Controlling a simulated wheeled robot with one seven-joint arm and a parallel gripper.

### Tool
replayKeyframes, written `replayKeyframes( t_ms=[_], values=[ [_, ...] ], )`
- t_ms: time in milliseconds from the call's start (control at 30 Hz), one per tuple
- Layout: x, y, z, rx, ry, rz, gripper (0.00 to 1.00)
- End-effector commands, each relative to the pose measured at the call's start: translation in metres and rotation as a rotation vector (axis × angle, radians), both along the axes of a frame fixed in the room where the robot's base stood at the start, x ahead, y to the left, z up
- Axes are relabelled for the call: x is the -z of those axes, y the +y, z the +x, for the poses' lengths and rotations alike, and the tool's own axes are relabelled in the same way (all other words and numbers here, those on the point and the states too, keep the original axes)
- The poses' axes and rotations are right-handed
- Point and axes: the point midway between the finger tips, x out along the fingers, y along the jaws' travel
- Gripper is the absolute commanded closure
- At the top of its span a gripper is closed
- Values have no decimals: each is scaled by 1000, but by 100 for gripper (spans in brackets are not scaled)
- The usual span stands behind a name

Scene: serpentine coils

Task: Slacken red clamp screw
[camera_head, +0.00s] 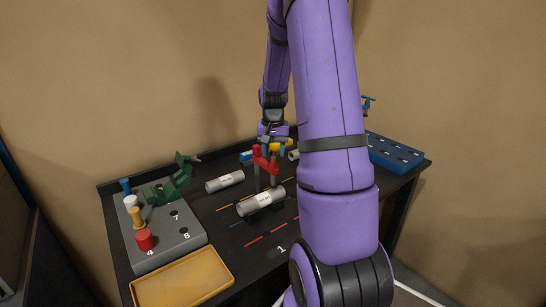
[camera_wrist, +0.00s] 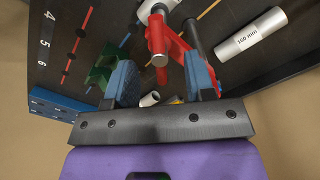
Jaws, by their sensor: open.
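The red clamp (camera_head: 262,160) stands upright by a grey cylinder (camera_head: 262,203) on the dark table. In the wrist view, the red clamp (camera_wrist: 178,45) shows ahead of and between my blue fingers, with its round grey-and-red screw (camera_wrist: 158,42) pointing toward the camera side. My gripper (camera_wrist: 159,62) is open, with one finger on each side of the screw area and gaps visible. In the head view, my gripper (camera_head: 272,140) is just above and behind the clamp; my arm hides part of it. I cannot tell whether a finger touches the clamp.
A cylinder marked 160 mm (camera_wrist: 250,42) lies near the clamp. A green clamp (camera_head: 182,170) stands on a grey holder block (camera_head: 165,243) with coloured pegs. A yellow tray (camera_head: 182,279) is at the front left. A blue block (camera_head: 394,152) is at the right.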

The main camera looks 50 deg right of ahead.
Motion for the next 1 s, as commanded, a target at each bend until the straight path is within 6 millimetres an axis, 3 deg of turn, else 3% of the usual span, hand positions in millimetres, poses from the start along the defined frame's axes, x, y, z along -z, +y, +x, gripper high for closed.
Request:
replayKeyframes(
  t_ms=[200, 400, 867, 1000],
  values=[
    [-43, 0, 1, -1, -4, -3, 51],
    [-72, 0, 1, -1, -3, -2, 51],
    [-82, 0, 1, -1, -1, -1, 51],
    [-83, -1, 2, -74, -1, 0, 51]
  ],
)
